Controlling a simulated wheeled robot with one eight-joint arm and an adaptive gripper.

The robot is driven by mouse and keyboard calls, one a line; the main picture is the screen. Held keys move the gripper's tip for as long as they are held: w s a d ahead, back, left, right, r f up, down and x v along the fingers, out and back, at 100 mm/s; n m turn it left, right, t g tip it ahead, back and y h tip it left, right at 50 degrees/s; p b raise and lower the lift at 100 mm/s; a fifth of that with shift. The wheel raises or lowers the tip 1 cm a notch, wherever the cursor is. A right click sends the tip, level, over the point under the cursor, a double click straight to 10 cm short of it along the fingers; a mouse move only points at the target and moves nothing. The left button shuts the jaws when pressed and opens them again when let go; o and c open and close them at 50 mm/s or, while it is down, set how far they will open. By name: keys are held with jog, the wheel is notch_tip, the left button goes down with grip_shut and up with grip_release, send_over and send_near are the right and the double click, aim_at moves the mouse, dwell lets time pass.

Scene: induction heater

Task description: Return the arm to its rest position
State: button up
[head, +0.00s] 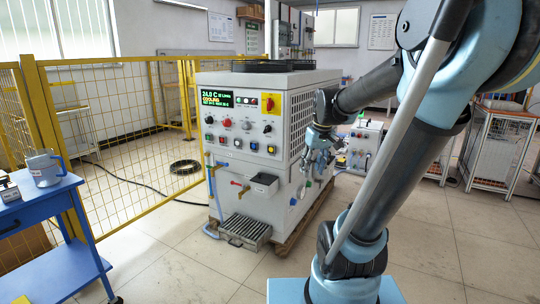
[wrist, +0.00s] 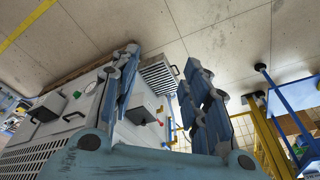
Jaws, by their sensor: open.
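My arm (head: 400,180) rises from its blue base at the lower right and bends back toward the heater. My gripper (head: 322,165) hangs beside the right side of the induction heater cabinet (head: 237,170), partly in front of it. Whether it touches the cabinet cannot be told from the head view. In the wrist view, the two blue fingers of my gripper (wrist: 161,58) stand apart with nothing between them. The cabinet (wrist: 88,105) lies behind the left finger, and the floor shows beyond the fingertips. The cabinet display (head: 217,100) reads 24.0 C and "COOLING".
A yellow mesh fence (head: 110,110) stands left of the cabinet. A blue cart (head: 40,225) with a grey-blue mug (head: 45,168) is at the left edge. A slatted metal tray (head: 245,230) juts from the cabinet's front. A black cable coil (head: 185,167) lies on the floor. The front floor is clear.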

jog(key=s+d+f+m, duration=0.2)
jog(key=s+f, duration=0.3)
jog(key=s, duration=0.3)
jog(key=s+d+f+m+h, duration=0.1)
jog(key=s+f+m, duration=0.1)
jog(key=s+f, duration=0.4)
jog(key=s, duration=0.3)
jog(key=shift+d+f, duration=0.15)
jog(key=shift+d, duration=0.2)
